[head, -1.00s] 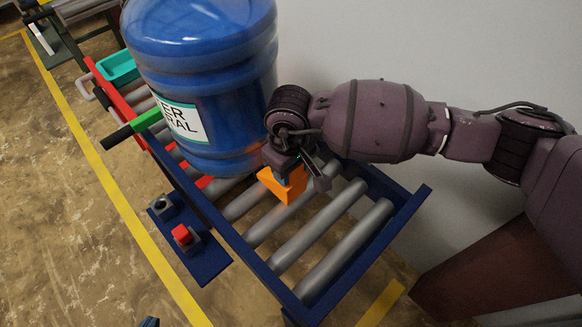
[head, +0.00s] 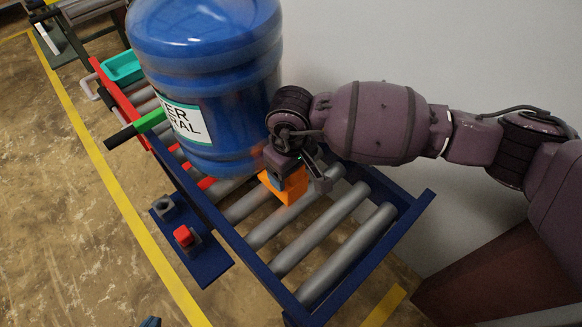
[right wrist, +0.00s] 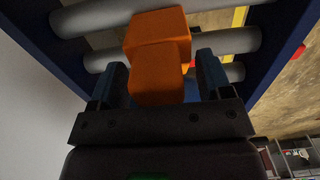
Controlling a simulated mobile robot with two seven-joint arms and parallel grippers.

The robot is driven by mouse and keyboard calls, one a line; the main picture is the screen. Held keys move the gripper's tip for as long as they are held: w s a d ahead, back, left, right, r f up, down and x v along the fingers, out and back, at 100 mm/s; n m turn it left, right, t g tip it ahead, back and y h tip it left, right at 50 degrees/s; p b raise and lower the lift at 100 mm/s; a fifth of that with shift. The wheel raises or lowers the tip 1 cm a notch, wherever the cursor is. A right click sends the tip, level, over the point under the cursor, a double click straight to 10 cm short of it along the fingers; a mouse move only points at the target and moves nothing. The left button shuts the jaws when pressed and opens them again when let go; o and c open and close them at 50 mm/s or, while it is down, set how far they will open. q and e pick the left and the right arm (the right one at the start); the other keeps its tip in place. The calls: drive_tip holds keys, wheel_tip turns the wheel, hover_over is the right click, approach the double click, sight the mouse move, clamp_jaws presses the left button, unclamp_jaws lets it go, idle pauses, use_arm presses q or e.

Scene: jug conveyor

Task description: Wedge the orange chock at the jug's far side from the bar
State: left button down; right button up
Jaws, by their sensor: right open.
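The large blue jug (head: 215,90) stands upright on the rollers of the conveyor. The orange chock (head: 286,188) sits on the rollers at the jug's lower right; whether it touches the jug is hidden by my gripper. My right gripper (head: 300,178) is low over the chock. In the right wrist view, the chock (right wrist: 158,62) lies between its open fingers (right wrist: 160,80), with a gap on each side. A small dark tip, likely my left gripper (head: 150,322), shows at the bottom edge.
The blue conveyor frame (head: 365,262) surrounds bare grey rollers (head: 345,252) in front of the chock. A green-and-black handle (head: 136,130) sticks out left. A side plate carries a red button (head: 184,236). A teal tray (head: 122,67) is behind. A pale wall stands right.

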use_arm(q)
drive_tip(key=shift+r, duration=0.1)
use_arm(e)
wheel_tip(320, 180, up, 4)
drive_tip(key=shift+w+r+p, duration=0.15)
drive_tip(key=shift+p, duration=0.35)
wheel_tip(320, 180, up, 5)
drive_tip(key=shift+r+p, duration=0.15)
drive_tip(key=shift+p, duration=0.4)
use_arm(q)
drive_tip(key=shift+a+r, duration=0.2)
drive_tip(key=shift+r, duration=0.45)
use_arm(e)
drive_tip(key=shift+r, duration=0.65)
drive_tip(key=shift+s, duration=0.2)
